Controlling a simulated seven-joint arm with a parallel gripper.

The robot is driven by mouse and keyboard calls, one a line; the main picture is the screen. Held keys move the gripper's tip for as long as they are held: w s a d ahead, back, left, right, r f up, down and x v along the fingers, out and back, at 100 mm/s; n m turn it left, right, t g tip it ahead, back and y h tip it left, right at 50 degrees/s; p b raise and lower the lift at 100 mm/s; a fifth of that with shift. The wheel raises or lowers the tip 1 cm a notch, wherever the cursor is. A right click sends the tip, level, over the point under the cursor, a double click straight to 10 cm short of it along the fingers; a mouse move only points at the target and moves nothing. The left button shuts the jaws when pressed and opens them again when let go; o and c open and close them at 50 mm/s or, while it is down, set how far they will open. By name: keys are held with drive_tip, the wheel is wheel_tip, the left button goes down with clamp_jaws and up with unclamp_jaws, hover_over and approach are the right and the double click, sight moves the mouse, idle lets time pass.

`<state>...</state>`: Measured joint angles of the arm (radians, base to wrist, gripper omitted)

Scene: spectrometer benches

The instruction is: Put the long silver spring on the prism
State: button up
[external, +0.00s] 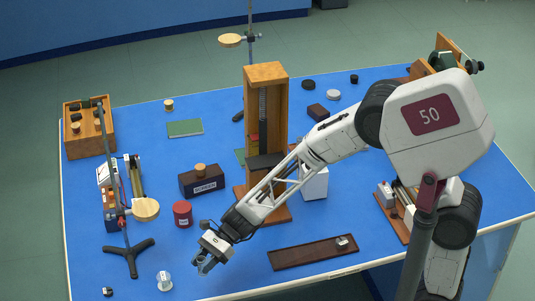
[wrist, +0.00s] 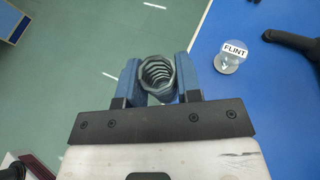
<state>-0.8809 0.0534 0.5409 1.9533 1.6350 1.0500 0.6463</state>
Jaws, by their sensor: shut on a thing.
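My gripper (wrist: 160,84) is shut on a silver coil spring (wrist: 157,73), seen almost end-on between the blue fingers in the wrist view. In the external view my gripper (external: 205,264) is near the table's front edge, and the spring is hard to make out there. A clear piece labelled FLINT (wrist: 231,58), which looks like the prism, stands on the blue table to the right of the gripper in the wrist view. In the external view this clear piece (external: 164,281) stands at the front left, left of my gripper and apart from it.
A black tripod stand (external: 128,256) is behind the clear piece. A red cylinder (external: 182,214) and a labelled brown box (external: 202,181) stand farther back. A dark tray (external: 300,256) holding a small silver item (external: 342,242) lies to the right. A tall wooden frame (external: 266,80) rises mid-table.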

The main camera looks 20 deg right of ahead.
drive_tip(key=w+a, duration=0.2)
drive_tip(key=a, duration=0.2)
drive_tip(key=w+a+f, duration=0.1)
drive_tip(key=w+a, duration=0.1)
drive_tip(key=a, duration=0.2)
drive_tip(key=w+a, duration=0.2)
drive_tip(key=a, duration=0.2)
drive_tip(key=shift+w+f, duration=0.15)
drive_tip(key=shift+w, duration=0.15)
drive_tip(key=shift+f, duration=1.75)
drive_tip(key=shift+f, duration=0.1)
drive_tip(key=o, duration=0.9)
drive_tip(key=shift+w, duration=0.1)
drive_tip(key=v, duration=1.2)
